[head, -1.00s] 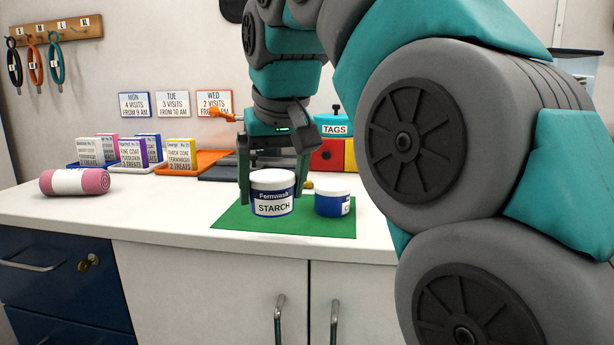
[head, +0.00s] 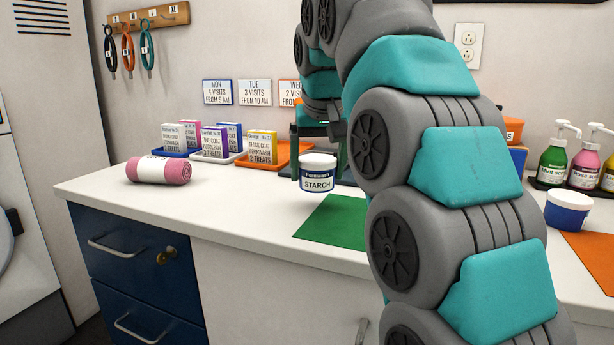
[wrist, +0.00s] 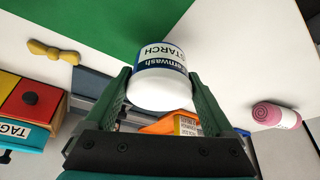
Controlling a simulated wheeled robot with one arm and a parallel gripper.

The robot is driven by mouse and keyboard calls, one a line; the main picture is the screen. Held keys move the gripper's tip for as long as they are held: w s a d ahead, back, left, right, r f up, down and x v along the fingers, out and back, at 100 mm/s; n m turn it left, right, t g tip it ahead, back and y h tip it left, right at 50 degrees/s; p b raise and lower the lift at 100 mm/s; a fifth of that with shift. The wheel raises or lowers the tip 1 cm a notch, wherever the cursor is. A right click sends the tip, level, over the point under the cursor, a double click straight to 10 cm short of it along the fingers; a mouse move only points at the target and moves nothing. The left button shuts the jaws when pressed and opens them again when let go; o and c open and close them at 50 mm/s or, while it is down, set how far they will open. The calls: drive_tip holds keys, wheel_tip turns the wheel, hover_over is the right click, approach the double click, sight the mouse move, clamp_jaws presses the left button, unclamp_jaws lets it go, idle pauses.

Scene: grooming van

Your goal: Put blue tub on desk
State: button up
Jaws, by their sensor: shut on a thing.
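A blue-and-white tub labelled STARCH (head: 317,175) with a white lid is held by my gripper (head: 318,150), which is shut on it. In the wrist view the tub (wrist: 160,68) sits between the two green fingers of the gripper (wrist: 163,92). The tub appears raised a little above the white counter (head: 240,205), beyond the back left edge of the green mat (head: 338,222). Another blue tub with a white rim (head: 568,211) stands at the right, by the orange mat (head: 592,255). My arm hides part of the counter and the green mat.
A pink rolled towel (head: 158,170) lies on the left of the counter. Coloured boxes in trays (head: 237,155) stand at the back. Pump bottles (head: 555,160) stand at the right. A yellow bone-shaped thing (wrist: 53,51) shows in the wrist view. The counter's front left is clear.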

drive_tip(key=w+a, duration=0.1)
drive_tip(key=w, duration=0.1)
drive_tip(key=w+a, duration=0.1)
drive_tip(key=shift+w+f+p, duration=0.1)
drive_tip(key=shift+w+p, duration=0.25)
drive_tip(key=shift+p, duration=0.05)
drive_tip(key=shift+w+a+f, duration=0.15)
drive_tip(key=shift+w+a, duration=0.05)
drive_tip(key=shift+s+f+b, duration=0.1)
drive_tip(key=shift+f+b, duration=0.35)
drive_tip(key=shift+f, duration=1.25)
drive_tip(key=shift+f, duration=0.1)
drive_tip(key=o, duration=1.2)
drive_tip(key=shift+c, duration=0.2)
